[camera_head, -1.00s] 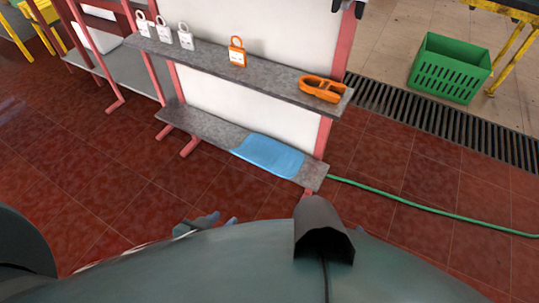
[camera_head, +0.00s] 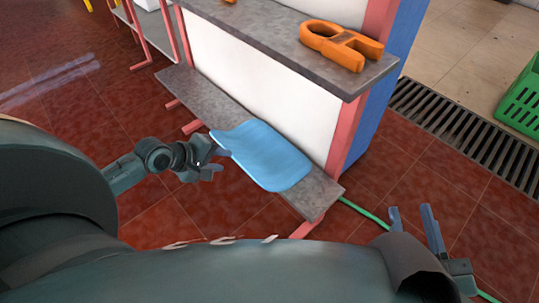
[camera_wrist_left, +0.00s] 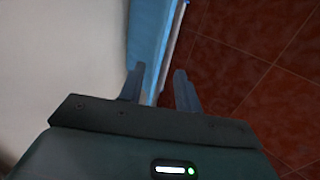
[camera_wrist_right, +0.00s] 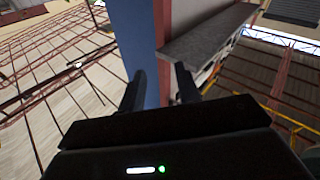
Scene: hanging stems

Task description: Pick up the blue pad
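The blue pad (camera_head: 265,155) lies flat on the grey lower shelf (camera_head: 315,196), its front edge jutting past the shelf's edge. My left gripper (camera_head: 222,163) is open close to the pad's left end. In the left wrist view the pad (camera_wrist_left: 147,38) appears edge-on, running down into the gap between the two spread fingers (camera_wrist_left: 160,84). I cannot tell whether either finger touches it. My right gripper (camera_head: 413,214) is open and empty, right of the shelf and away from the pad; its spread fingers also show in the right wrist view (camera_wrist_right: 160,86).
The upper shelf (camera_head: 280,38) overhangs the pad's back side and carries an orange clamp-like object (camera_head: 341,44). A red post (camera_head: 341,139) and blue side panel (camera_head: 388,80) stand at the right end. A green hose (camera_head: 364,211) lies on the floor. A green crate (camera_head: 522,100) stands far right.

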